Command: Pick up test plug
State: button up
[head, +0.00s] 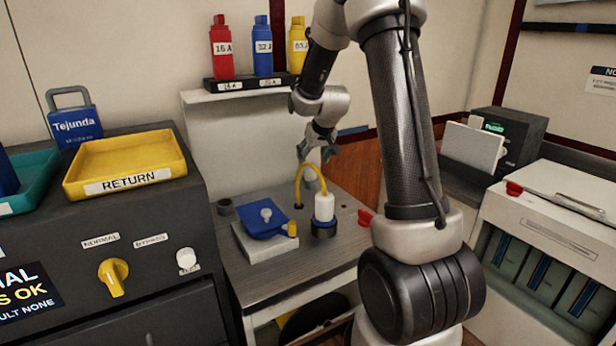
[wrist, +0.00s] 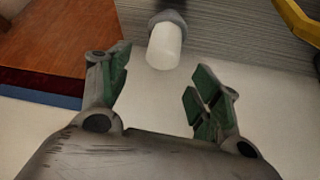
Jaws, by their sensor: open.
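A white plug with a blue collar (head: 324,208) and a looped yellow cable stands upright on the bench in the head view; it looks like the test plug. My gripper (head: 318,152) is above and behind it, apart from it. In the wrist view my gripper (wrist: 158,92) is open, with nothing between its green-padded fingers. A white cylinder with a grey collar (wrist: 165,45) lies beyond the fingertips there. I cannot tell whether it is the same plug. A yellow curved piece (wrist: 298,22) shows at the right.
A blue block with a grey knob (head: 264,217) sits on a pale base left of the plug. Red knobs (head: 364,217) are at the bench's right. A yellow RETURN tray (head: 125,160) is at the left.

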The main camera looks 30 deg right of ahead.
aim_at(311, 165)
jog(key=x, duration=0.5)
jog(key=shift+s+f, duration=0.1)
jog(key=shift+f, duration=0.25)
jog(key=c, duration=1.2)
jog(key=shift+r, duration=0.15)
jog(key=shift+s+r, duration=0.2)
jog(key=shift+r, duration=0.4)
notch_tip(311, 165, up, 6)
jog(key=shift+f, duration=0.15)
jog(key=s, duration=1.9)
jog(key=shift+s+d, duration=0.25)
jog(key=shift+s, duration=0.05)
